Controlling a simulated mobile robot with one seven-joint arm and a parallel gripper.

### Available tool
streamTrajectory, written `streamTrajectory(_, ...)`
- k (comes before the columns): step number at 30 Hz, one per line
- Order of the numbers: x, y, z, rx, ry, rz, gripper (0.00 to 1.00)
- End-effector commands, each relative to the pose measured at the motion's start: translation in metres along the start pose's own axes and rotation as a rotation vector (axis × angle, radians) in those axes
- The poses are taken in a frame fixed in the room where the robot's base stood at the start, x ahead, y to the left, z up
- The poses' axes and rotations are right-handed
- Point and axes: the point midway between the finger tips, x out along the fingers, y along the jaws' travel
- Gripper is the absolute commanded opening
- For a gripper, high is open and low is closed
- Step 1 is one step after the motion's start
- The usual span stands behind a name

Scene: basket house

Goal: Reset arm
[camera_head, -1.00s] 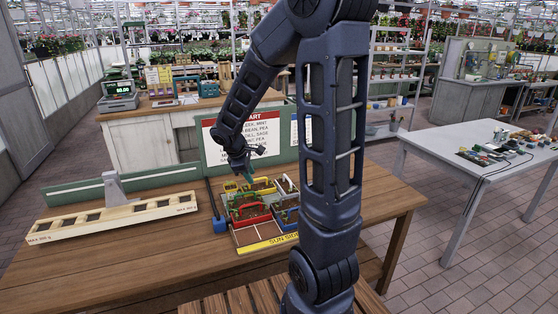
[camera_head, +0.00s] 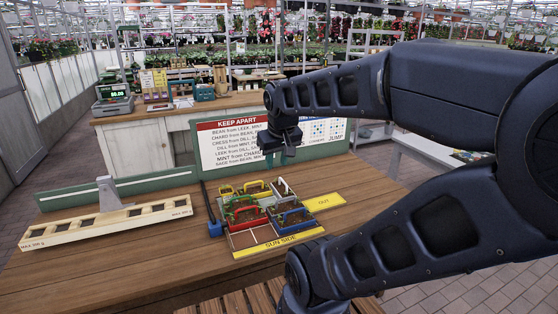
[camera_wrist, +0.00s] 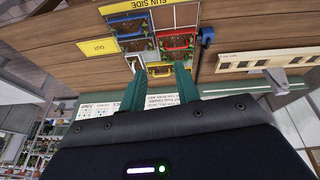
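My gripper (camera_head: 279,157) is raised in front of the sign board, above and behind the planter grid. In the wrist view its two green fingers (camera_wrist: 160,92) are apart with nothing held between them. The wrist view also shows the blue basket (camera_wrist: 128,22) and the red basket (camera_wrist: 178,42). My arm is folded at the right of the head view.
The sign board (camera_head: 228,158) stands at the table's back edge. A wooden balance beam with square slots (camera_head: 110,222) lies at the left. A yellow OUT plate (camera_head: 324,202) is right of the grid. The wooden table (camera_head: 150,265) is bare in front.

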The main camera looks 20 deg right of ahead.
Motion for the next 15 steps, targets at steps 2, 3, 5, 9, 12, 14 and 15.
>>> streamTrajectory(2, -0.0067, -0.0002, 0.0073, 0.045, 0.019, -0.019, 0.32)
streamTrajectory(3, -0.0088, -0.0007, 0.0098, 0.062, 0.024, -0.027, 0.32)
streamTrajectory(5, -0.0112, -0.0012, 0.0123, 0.079, 0.031, -0.035, 0.32)
streamTrajectory(9, -0.0129, -0.0017, 0.0143, 0.095, 0.036, -0.043, 0.32)
streamTrajectory(12, -0.0129, -0.0018, 0.0142, 0.095, 0.036, -0.043, 0.32)
streamTrajectory(14, -0.0128, -0.0017, 0.0141, 0.094, 0.036, -0.043, 0.32)
streamTrajectory(15, -0.0128, -0.0017, 0.0141, 0.094, 0.036, -0.043, 0.32)
